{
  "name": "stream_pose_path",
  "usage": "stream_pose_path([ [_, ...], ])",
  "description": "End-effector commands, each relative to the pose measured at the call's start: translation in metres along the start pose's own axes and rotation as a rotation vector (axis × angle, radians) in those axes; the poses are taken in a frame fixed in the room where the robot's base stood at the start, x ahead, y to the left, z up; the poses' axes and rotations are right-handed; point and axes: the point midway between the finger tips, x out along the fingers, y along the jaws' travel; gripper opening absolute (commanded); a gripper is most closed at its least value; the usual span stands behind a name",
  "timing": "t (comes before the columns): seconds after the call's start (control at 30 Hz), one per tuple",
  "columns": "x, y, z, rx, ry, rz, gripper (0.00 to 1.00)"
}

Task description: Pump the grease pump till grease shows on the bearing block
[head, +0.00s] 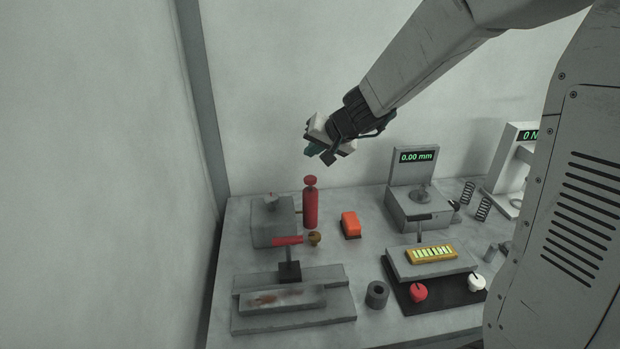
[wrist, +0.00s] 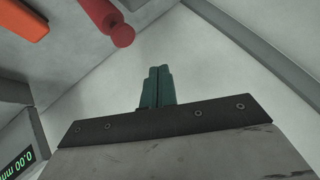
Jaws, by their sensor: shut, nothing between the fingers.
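The grease pump (head: 310,208) is an upright red cylinder with a round red knob (head: 310,181) on top. The pump and its knob also show at the top of the wrist view (wrist: 122,35). A thin brass-coloured link joins it to the grey bearing block (head: 272,225) on its left. A small grey fitting with a reddish spot sits on the block's top; I cannot tell whether any grease shows there. My gripper (head: 312,151) is above the pump knob, apart from it. Its teal fingers (wrist: 158,72) are shut together and empty.
An orange block (head: 350,224) lies right of the pump. A red-handled clamp (head: 288,241) and a small brass knob (head: 315,239) stand in front. A gauge reading 0.00 mm (head: 414,168) stands to the right. The wall is close behind and left.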

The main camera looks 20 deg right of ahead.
Motion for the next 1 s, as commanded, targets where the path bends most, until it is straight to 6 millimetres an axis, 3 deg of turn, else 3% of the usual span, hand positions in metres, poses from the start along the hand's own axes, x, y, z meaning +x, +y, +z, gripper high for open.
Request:
stream_pose_path([
  [0.33,0.028,0.021,0.02,0.001,-0.001,0.001,0.0],
  [1.0,0.032,0.024,0.023,-0.001,0.001,0.001,0.0],
])
